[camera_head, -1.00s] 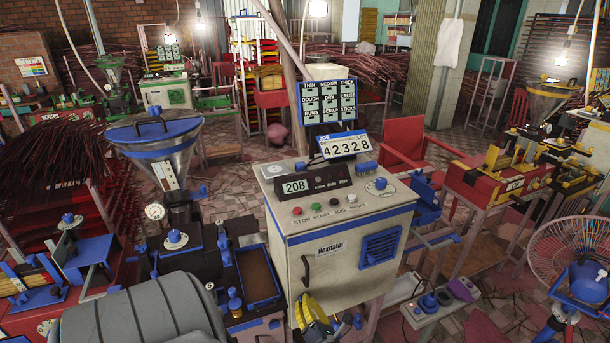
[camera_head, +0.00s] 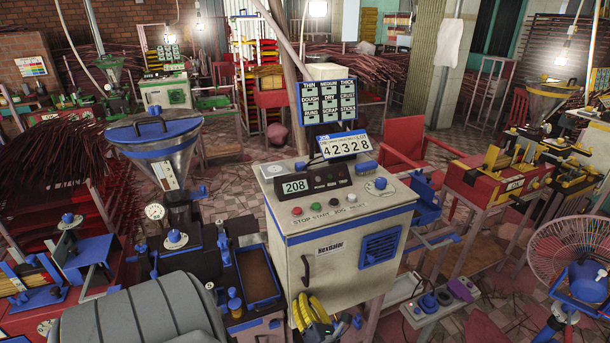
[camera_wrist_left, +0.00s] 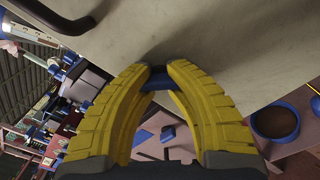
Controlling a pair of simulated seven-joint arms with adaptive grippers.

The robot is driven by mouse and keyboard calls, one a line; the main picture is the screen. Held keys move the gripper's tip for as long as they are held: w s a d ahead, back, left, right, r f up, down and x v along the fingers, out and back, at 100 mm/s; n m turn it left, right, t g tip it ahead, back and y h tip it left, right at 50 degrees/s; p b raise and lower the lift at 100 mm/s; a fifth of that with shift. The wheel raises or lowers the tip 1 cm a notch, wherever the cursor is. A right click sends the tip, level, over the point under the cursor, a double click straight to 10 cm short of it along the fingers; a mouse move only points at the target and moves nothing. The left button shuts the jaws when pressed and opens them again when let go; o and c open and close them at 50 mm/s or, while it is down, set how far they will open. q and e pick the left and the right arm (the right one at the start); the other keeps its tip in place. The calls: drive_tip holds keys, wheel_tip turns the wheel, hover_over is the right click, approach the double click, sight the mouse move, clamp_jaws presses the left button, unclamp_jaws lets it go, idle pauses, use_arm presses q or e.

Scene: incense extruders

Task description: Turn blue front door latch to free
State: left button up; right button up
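The pale cabinet (camera_head: 345,225) labelled Hexdalor stands in the middle of the head view. Its front door (camera_head: 335,268) looks closed and has a dark handle (camera_head: 306,270) and a blue vent (camera_head: 380,247). My left gripper (camera_head: 309,302) has yellow fingers and is at the door's lower left. In the left wrist view the blue latch (camera_wrist_left: 158,78) sits between the fingertips (camera_wrist_left: 160,70) against the pale panel (camera_wrist_left: 235,45), and the fingers appear shut on it. The fingers hide the latch in the head view, and its exact angle is unclear. My right gripper is in neither view.
A blue-trimmed tray (camera_head: 258,280) and a steel hopper (camera_head: 155,150) stand left of the cabinet. A low bench with blue knobs (camera_head: 430,302) is at its lower right. A fan (camera_head: 585,265) stands at the far right.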

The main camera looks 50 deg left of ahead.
use_arm(q)
drive_tip(key=o, duration=1.1)
drive_tip(key=shift+d, duration=0.15)
drive_tip(key=v, duration=1.1)
drive_tip(key=shift+d, duration=0.35)
drive_tip(key=shift+s, duration=0.15)
